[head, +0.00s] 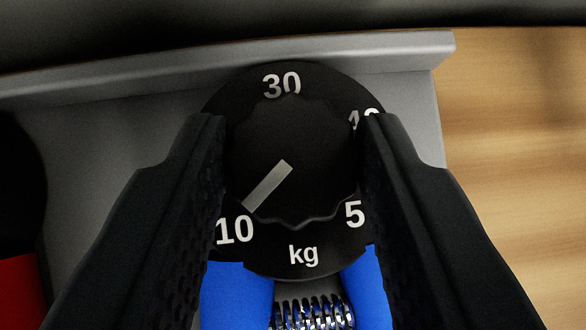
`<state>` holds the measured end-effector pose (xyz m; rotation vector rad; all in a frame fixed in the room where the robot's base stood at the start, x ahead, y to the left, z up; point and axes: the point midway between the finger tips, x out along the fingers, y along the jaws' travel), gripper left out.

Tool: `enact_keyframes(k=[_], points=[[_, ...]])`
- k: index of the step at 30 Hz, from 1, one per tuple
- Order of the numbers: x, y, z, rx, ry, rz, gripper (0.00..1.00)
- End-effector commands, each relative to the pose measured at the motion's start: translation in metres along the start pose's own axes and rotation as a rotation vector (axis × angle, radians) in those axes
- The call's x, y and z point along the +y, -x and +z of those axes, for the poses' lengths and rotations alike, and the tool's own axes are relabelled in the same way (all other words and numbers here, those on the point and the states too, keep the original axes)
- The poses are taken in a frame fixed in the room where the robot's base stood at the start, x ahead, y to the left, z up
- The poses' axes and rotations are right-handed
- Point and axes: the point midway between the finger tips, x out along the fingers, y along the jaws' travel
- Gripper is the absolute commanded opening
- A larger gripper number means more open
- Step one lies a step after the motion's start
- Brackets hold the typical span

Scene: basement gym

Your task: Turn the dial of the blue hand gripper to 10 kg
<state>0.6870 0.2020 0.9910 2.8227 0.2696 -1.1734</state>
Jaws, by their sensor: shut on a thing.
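The blue hand gripper (236,290) lies with its two blue handles and metal spring at the bottom of the head view. Its black dial (310,135) has a scalloped knob with a light grey pointer line. The pointer runs to the lower left, and its end lies beside the white 10. The scale also shows 30 at the top, 5 at the lower right and kg at the bottom. A number at the upper right is partly hidden by my right finger. My gripper (293,165) is shut on the knob, one finger on each side, hiding the dial's left and right edges.
The hand gripper rests on a grey tray or shelf (100,140) with a raised back lip. A red-handled item with a black round part (18,285) is at the left edge. A wooden surface (510,150) shows at the right. A dark band crosses the top.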

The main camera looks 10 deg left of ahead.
Motion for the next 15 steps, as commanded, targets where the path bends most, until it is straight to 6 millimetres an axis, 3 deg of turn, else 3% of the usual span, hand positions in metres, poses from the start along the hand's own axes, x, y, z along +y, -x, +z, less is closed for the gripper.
enact_keyframes(k=[12, 13, 15], points=[[-0.0004, -0.0002, -0.0003, 0.002, 0.012, -0.010, 0.12], [-0.0004, -0.0002, -0.0002, 0.002, 0.012, -0.010, 0.40], [-0.0004, -0.0002, -0.0002, 0.002, 0.012, -0.010, 0.57]])
